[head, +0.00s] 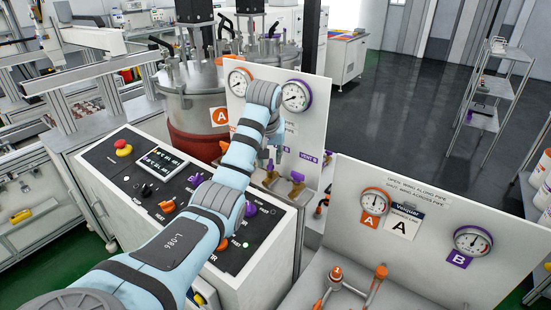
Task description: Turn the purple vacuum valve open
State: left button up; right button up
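A valve with a purple wing (297,177) on a brass-coloured body sits low on the white upright panel (312,120), below a purple label that seems to read VENT B. I cannot tell whether it is the vacuum valve. Another brass-coloured fitting (270,178) shows to its left, partly hidden by my arm. My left gripper (275,153) is at this panel, left of and above the purple-winged valve. My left wrist hides most of it, so its fingers and any contact are unclear. My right gripper is not in view.
The panel carries an orange-rimmed gauge (238,80) and a purple-rimmed gauge (296,96). A control console (120,165) with knobs and a red button lies under my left arm. A second panel (420,265) with gauges A and B stands at right. Metal tanks (190,95) stand behind.

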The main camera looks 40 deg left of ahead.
pick_arm(q)
jog(key=shift+w+a+f, duration=0.1)
jog(key=shift+w+f, duration=0.05)
jog(key=shift+f, duration=0.45)
jog(key=shift+w+a+f, duration=0.1)
jog(key=shift+w+f, duration=0.15)
jog(key=shift+w, duration=0.1)
jog(key=shift+s, duration=0.1)
grip_shut()
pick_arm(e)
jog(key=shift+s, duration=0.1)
pick_arm(q)
jog(key=shift+m, duration=0.3)
jog(key=shift+r+m+h, duration=0.1)
jog(key=shift+m+h, duration=0.45)
jog(key=shift+m, duration=0.8)
jog(key=shift+m+h, duration=0.55)
jog(key=shift+m, duration=0.8)
